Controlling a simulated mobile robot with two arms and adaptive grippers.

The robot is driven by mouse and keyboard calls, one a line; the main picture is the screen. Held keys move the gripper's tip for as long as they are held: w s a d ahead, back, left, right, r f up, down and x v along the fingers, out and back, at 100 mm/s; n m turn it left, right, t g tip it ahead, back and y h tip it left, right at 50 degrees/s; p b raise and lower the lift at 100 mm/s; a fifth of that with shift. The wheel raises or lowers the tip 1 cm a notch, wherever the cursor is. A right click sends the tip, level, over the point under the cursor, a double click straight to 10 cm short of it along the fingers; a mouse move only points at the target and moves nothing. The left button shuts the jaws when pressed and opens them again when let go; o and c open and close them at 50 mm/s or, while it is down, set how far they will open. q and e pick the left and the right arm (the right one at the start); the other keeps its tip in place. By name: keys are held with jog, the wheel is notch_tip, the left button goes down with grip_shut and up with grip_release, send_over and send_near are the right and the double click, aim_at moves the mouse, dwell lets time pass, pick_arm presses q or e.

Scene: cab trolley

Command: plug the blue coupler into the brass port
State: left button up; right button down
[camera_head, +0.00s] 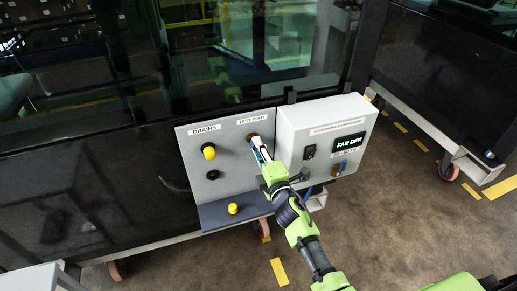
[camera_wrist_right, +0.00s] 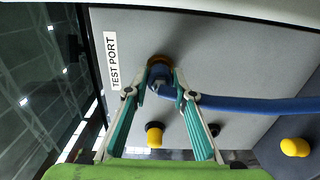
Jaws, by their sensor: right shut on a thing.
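The brass port (camera_head: 252,137) is on the grey panel under the TEST PORT label; in the right wrist view its brown-gold ring (camera_wrist_right: 159,60) shows just beyond the fingertips. My right gripper (camera_head: 258,149) is at the port. In the right wrist view my right gripper (camera_wrist_right: 161,80) is shut on the blue coupler (camera_wrist_right: 162,84), which faces the port. The coupler's front end is at or very close to the ring; I cannot tell whether it is inside. A blue hose (camera_wrist_right: 250,105) runs from it to the right. My left gripper is not in view.
The panel (camera_head: 228,182) also bears a yellow-capped drain (camera_head: 208,151) and a dark port (camera_head: 212,175). A yellow cap (camera_head: 233,208) stands on the dark shelf (camera_head: 212,217) below. A control box (camera_head: 302,117) with a FAN OFF display juts out right of the port.

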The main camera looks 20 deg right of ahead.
jog(key=shift+w, duration=0.5)
dwell(0.5)
jog(key=c, duration=1.6)
grip_release()
jog(key=shift+c, duration=0.2)
jog(key=shift+s+f, duration=0.1)
jog(key=shift+s, duration=0.15)
jog(key=s, duration=1.1)
jog(key=shift+s+d, duration=0.2)
jog(key=shift+s, duration=0.05)
